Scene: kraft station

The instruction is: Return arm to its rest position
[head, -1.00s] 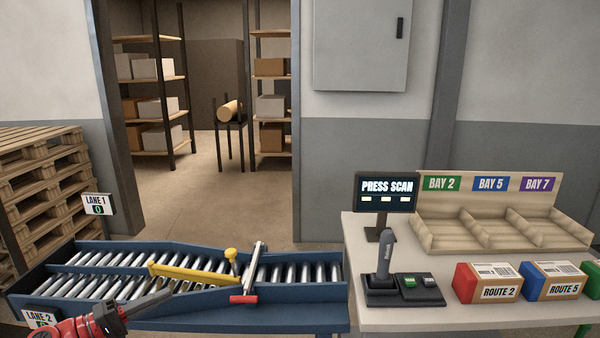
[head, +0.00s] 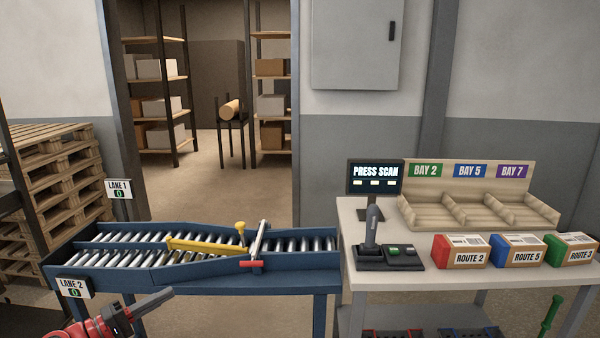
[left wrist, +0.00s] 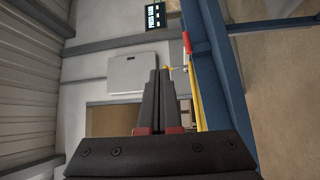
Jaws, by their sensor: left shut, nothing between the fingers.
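My left gripper (head: 153,304) is at the lower left of the head view, in front of the blue roller conveyor (head: 200,283) and lower than its top. Its black fingers point right and are closed together with nothing between them. The left wrist view shows the same shut fingers (left wrist: 157,100) with the blue conveyor side (left wrist: 212,75) to their right, apart from them as far as I can tell. My right gripper is in neither view.
The conveyor carries a yellow diverter bar (head: 205,247) and a red-ended lever (head: 254,264). To the right, a white table (head: 350,215) holds a scanner (head: 372,232), a screen (head: 375,178), a wooden bay rack (head: 480,205) and route boxes (head: 460,256). Pallets (head: 65,180) stand at left.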

